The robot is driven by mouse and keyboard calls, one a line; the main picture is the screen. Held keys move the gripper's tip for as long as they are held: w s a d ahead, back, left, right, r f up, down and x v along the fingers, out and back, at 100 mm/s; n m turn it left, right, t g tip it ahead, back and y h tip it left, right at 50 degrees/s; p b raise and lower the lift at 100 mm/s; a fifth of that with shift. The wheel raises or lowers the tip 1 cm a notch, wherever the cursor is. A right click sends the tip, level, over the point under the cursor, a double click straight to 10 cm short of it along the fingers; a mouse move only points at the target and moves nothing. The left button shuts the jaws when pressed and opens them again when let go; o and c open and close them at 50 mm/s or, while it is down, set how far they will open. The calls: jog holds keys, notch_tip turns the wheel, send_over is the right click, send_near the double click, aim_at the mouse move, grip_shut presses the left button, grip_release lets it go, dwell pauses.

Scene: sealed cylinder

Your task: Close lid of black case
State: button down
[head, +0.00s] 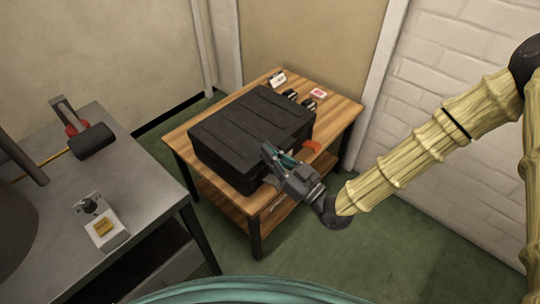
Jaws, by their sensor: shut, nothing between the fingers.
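The black case (250,128) sits on a wooden table (178,133) in the middle of the head view. Its ribbed lid lies flat on top and looks down; a small gap at the edge cannot be told from here. My gripper (268,151) is shut and empty at the case's front right corner, in front of its near side. Whether it touches the case cannot be told. My gripper hides part of that side and corner.
Small dark items (309,103), a white card (277,79) and a pink-labelled card (318,93) lie behind the case. An orange piece (312,146) shows right of it. A grey bench (140,186) with a control box (101,223) stands left. Green floor (390,240) is free at right.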

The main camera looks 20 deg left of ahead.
jog(key=p+v, duration=0.1)
jog(key=v, duration=0.8)
jog(key=shift+d, duration=0.25)
jog(key=s+d+f+m+g+h, duration=0.1)
jog(key=s+d+f+m+h, duration=0.1)
jog(key=d+f+h, duration=0.35)
jog(key=s+d+f+m+g+h, duration=0.1)
jog(key=s+d+f+m+h, duration=0.15)
jog(key=f, duration=0.65)
jog(key=s+d+f+m+g+h, duration=0.1)
jog(key=s+d+f+m+h, duration=0.25)
jog(key=f, duration=0.45)
jog(key=s+d+f+m+g+h, duration=0.1)
jog(key=s+d+f+m+h, duration=0.1)
jog(key=s+d+f, duration=0.3)
jog(key=s+d+f+m+g+h, duration=0.1)
jog(key=s+d+g+h, duration=0.15)
jog(key=d, duration=0.55)
jog(key=s+d+m+g+h, duration=0.2)
jog(key=s+d+m+h, duration=0.1)
jog(key=s+d, duration=0.4)
notch_tip(320, 180, up, 26)
jog(key=p, duration=2.6)
jog(key=shift+w+p, duration=0.25)
jog(key=shift+p, duration=0.1)
jog(key=c, duration=1.3)
grip_release()
jog(key=shift+a+t, duration=0.15)
jog(key=shift+t, duration=0.1)
jog(key=shift+c, duration=0.7)
